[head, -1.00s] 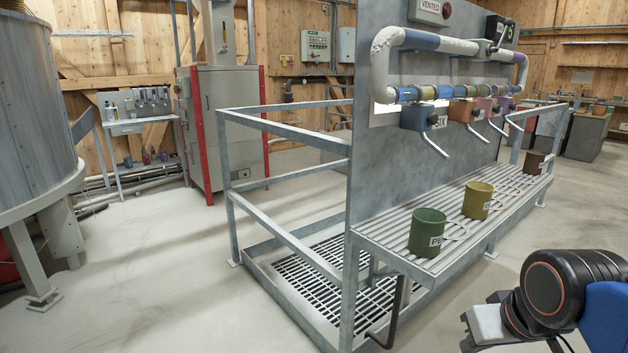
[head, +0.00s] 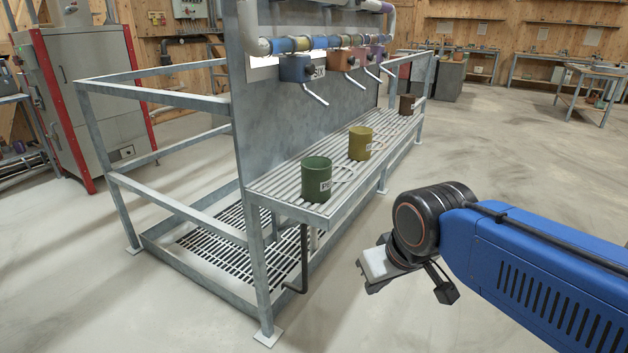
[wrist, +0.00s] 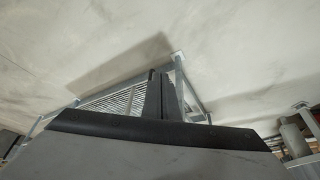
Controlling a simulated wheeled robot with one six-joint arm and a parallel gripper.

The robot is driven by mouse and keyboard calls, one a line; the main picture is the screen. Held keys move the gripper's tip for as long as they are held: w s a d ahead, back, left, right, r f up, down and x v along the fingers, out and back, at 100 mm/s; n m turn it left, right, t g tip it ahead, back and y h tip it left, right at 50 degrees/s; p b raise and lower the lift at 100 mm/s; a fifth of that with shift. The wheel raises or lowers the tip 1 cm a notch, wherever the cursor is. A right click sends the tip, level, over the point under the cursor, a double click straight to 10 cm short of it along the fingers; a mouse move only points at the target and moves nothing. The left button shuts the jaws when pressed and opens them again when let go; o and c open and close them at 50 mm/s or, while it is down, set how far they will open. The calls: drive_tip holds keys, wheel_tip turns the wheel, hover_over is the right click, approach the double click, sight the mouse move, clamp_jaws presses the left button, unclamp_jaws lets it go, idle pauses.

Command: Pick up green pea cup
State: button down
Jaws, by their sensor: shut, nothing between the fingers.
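In the wrist view my gripper's fingers (wrist: 161,85) are together and empty, with floor and metal frame beyond. The cup cannot be made out in the wrist view.
A yellow cup (head: 360,143) and a brown cup (head: 407,104) stand farther along the slatted shelf (head: 287,190). Dispenser levers hang above the shelf from a back panel (head: 262,110). Grey railing (head: 160,98) encloses the left end.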

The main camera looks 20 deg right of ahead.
idle(0.3)
drive_tip(key=c, duration=1.8)
unclamp_jaws()
drive_tip(key=shift+w+r, duration=0.1)
drive_tip(key=shift+r, duration=0.05)
drive_tip(key=o, duration=1.4)
drive_tip(key=w+r+m, duration=0.1)
drive_tip(key=w+r, duration=0.3)
drive_tip(key=r, duration=0.1)
drive_tip(key=shift+m+g, duration=0.3)
drive_tip(key=shift+g, duration=0.1)
wheel_tip(320, 180, up, 20)
drive_tip(key=m+g, duration=0.4)
drive_tip(key=m, duration=0.6)
hover_over(315, 161)
wheel_tip(315, 161, down, 12)
drive_tip(key=shift+s+r, duration=0.1)
drive_tip(key=shift+s+f, duration=0.15)
drive_tip(key=shift+f, duration=1.25)
drive_tip(key=shift+s+f, duration=0.15)
drive_tip(key=shift+f, duration=1.25)
